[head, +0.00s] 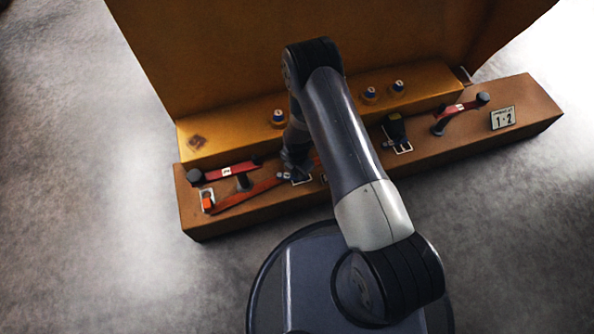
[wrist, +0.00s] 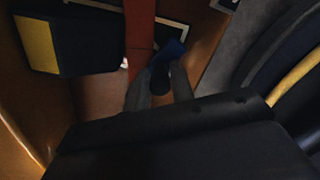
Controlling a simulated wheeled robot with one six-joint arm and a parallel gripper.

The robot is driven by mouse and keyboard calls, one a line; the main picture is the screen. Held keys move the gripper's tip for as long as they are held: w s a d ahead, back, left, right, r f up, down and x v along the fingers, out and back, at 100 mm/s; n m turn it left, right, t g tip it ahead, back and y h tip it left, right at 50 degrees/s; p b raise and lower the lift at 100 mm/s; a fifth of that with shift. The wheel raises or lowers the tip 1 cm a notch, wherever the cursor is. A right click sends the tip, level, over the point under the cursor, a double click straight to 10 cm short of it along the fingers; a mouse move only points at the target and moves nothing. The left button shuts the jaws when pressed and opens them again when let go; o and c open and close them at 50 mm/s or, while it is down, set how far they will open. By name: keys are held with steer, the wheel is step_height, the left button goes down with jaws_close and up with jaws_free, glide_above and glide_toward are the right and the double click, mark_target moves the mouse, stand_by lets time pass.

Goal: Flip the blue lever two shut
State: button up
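A blue lever end (wrist: 170,52) shows in the wrist view, beside a red bar (wrist: 138,30). My gripper (wrist: 160,80) has its two grey fingers at this blue part, one on each side of its dark lower portion. Whether they press on it is too dark to tell. In the head view my arm covers the middle of the brown ledge, and the blue lever cannot be made out there. My gripper's end (head: 297,158) is low at the ledge, partly hidden by the arm. No number on the blue lever is readable.
Red levers lie on the ledge (head: 540,108): one at left (head: 227,171), one at right (head: 455,109). A black and yellow block (wrist: 75,45) stands left of my fingers. Several blue-and-white knobs, including one (head: 278,117), top the yellow step. A "1·2" plate (head: 502,118) stands right.

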jaws_close()
steer(key=shift+w+f+n+b, duration=0.15)
steer(key=shift+w+n+b, duration=0.55)
steer(key=shift+n+b, duration=0.45)
steer(key=shift+w+a+r+n+b, duration=0.15)
steer(key=shift+w+n+b, duration=0.4)
steer(key=shift+n, duration=0.7)
steer(key=shift+o, duration=2.2)
jaws_free()
steer(key=shift+w, duration=0.1)
steer(key=shift+r, duration=0.1)
